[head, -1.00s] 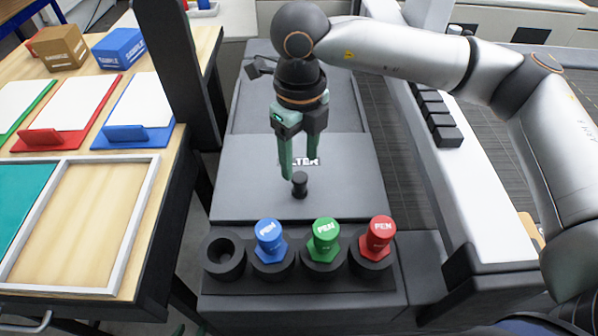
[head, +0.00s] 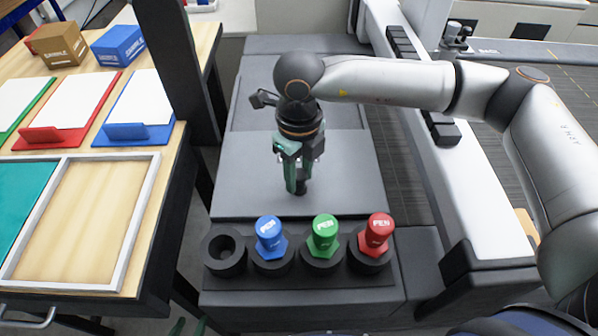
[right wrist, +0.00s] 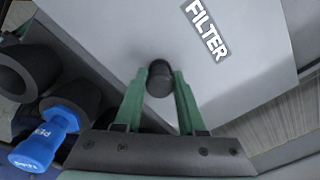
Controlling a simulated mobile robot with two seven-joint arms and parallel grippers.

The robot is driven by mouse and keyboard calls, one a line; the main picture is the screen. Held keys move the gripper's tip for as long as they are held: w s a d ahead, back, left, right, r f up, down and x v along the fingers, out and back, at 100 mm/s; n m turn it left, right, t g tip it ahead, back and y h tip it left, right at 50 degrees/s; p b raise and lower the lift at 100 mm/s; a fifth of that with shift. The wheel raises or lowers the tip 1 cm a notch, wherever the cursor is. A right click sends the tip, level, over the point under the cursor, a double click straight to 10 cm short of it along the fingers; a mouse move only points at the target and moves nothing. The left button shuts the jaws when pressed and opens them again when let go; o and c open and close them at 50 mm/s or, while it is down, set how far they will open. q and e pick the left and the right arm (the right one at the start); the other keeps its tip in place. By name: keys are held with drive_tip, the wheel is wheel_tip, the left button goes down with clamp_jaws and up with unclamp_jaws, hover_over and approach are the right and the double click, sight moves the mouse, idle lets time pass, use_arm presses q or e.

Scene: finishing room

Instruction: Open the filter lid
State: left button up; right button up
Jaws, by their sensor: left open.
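The filter lid (head: 240,190) is a flat grey panel, lying shut on the grey machine. Its FILTER lettering shows in the right wrist view (right wrist: 206,30) and is hidden behind my gripper in the head view. A short black knob (right wrist: 160,80) stands near the lid's front edge. My right gripper (head: 298,188) points down at the knob, with a green finger on each side. In the right wrist view the fingers meet the knob's sides. Only green fingertips of my left gripper (head: 188,327) show at the bottom edge of the head view; they are open, away from the lid.
A black rack (head: 300,285) in front of the lid holds blue (head: 270,238), green (head: 324,235) and red (head: 376,235) pens, with an empty socket (head: 224,255) at left. A dark post (head: 180,70) and wooden table (head: 95,225) stand left.

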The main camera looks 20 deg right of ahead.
clamp_jaws()
idle(0.9)
